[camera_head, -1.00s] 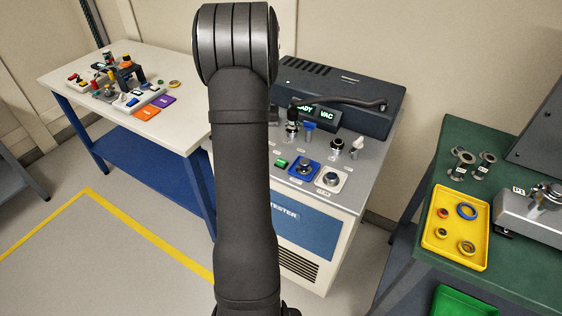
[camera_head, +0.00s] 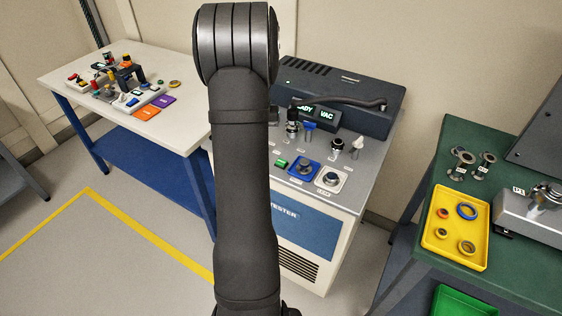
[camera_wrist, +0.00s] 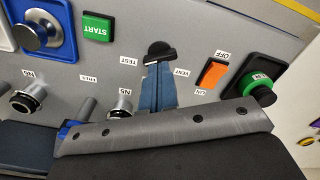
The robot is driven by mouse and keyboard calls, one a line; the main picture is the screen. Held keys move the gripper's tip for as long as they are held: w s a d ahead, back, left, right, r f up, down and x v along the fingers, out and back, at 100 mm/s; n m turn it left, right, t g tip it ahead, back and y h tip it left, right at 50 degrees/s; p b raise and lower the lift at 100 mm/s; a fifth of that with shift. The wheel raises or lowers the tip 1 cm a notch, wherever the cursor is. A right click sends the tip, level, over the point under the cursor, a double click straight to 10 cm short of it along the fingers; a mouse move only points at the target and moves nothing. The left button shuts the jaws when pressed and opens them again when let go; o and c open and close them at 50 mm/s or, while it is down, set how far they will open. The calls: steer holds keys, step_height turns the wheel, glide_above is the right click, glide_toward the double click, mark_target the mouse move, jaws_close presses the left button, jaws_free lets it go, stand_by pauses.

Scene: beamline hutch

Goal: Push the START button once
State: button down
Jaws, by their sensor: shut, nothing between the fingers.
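The START button (camera_wrist: 97,27) is a green square button with white lettering, upside down at upper left in the wrist view. In the head view the green button (camera_head: 281,163) sits on the tester's grey top panel, just right of my arm. My gripper (camera_wrist: 158,66) is shut and empty; its two blue-grey fingers lie side by side. The fingertips appear beside a black knob (camera_wrist: 160,48) between the TEST and VENT labels, right of the START button. The gap between fingertips and panel cannot be told. In the head view my arm hides the gripper.
A blue mount with a silver knob (camera_wrist: 38,34) lies left of START. An orange ON/OFF switch (camera_wrist: 212,73) and a green knob (camera_wrist: 250,83) are to the right. Metal fittings (camera_wrist: 25,100) stand up from the panel. The dark box (camera_head: 340,92) stands behind it.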

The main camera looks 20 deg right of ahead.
mark_target(284, 163)
steer(key=shift+s+d+r+m+y, duration=0.1)
steer(key=shift+s+r+m+y, duration=0.05)
steer(key=shift+s+m+y, duration=0.3)
steer(key=s+m+t+y, duration=0.1)
steer(key=m, duration=0.1)
steer(key=s+r+m+t, duration=0.1)
steer(key=m, duration=0.1)
steer(key=s+d+r+m+y, duration=0.1)
steer(key=m, duration=0.2)
steer(key=shift+s+r+t+y, duration=0.15)
steer(key=shift+s+t+y, duration=0.1)
steer(key=shift+t+y, duration=0.15)
steer(key=s+d+r+m+t, duration=0.3)
steer(key=d+r+m+t, duration=0.1)
steer(key=m, duration=0.6)
steer(key=shift+s+r+m+t, duration=0.35)
steer(key=shift+s+r+t, duration=0.05)
steer(key=shift+t, duration=0.3)
steer(key=shift+d+y, duration=0.1)
steer(key=shift+y, duration=0.15)
steer(key=shift+f, duration=4.45)
steer(key=shift+f, duration=0.1)
steer(key=shift+f, duration=0.3)
